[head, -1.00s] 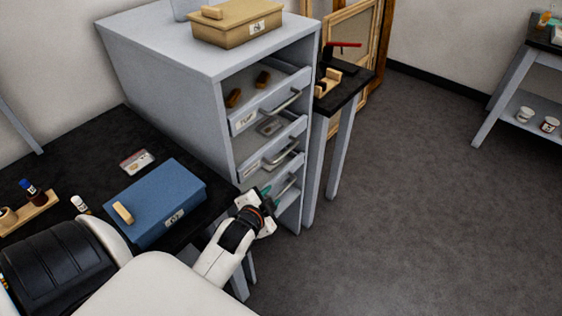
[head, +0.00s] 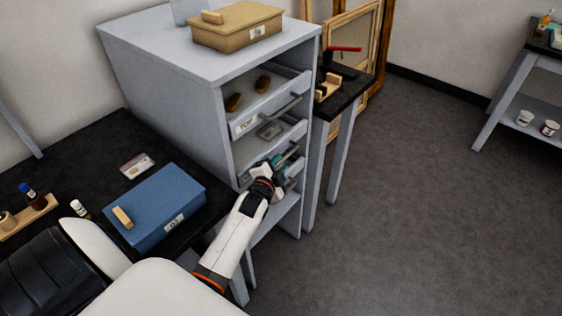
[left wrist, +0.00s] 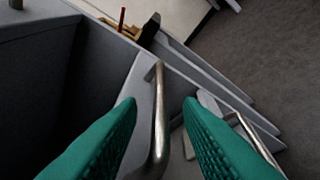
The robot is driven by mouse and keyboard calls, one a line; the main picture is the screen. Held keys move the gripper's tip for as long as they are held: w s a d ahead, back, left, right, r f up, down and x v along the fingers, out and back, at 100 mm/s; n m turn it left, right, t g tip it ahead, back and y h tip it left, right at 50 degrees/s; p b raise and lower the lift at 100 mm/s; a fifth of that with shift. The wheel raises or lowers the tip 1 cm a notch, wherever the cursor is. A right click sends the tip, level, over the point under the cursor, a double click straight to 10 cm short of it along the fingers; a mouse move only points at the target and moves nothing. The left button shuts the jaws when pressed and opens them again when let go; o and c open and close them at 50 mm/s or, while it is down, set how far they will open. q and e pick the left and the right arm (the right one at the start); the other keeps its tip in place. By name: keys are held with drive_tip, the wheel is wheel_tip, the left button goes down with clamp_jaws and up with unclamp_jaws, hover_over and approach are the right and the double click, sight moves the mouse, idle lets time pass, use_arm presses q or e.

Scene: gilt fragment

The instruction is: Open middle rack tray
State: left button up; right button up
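The middle rack tray (head: 243,179) sits in the grey rack (head: 176,88), below the top tray (head: 245,122) that holds two brown pieces. Its front and label are partly hidden by my left gripper. My left gripper (head: 280,160) is at the middle tray's front, by its handle. In the left wrist view, its green fingers (left wrist: 160,125) are apart, with a metal bar handle (left wrist: 159,120) between them. The gap on both sides shows that the handle is not clamped. A second handle (left wrist: 255,138) shows to the right. My right gripper is not in view.
A blue box (head: 155,205) stands on the black table left of the rack. A tan box (head: 237,25) rests on top of the rack. A small black table (head: 350,92) stands just right of the rack. The floor (head: 420,200) to the right is clear.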

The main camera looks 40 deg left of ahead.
use_arm(q)
drive_tip(key=shift+x, duration=1.35)
clamp_jaws()
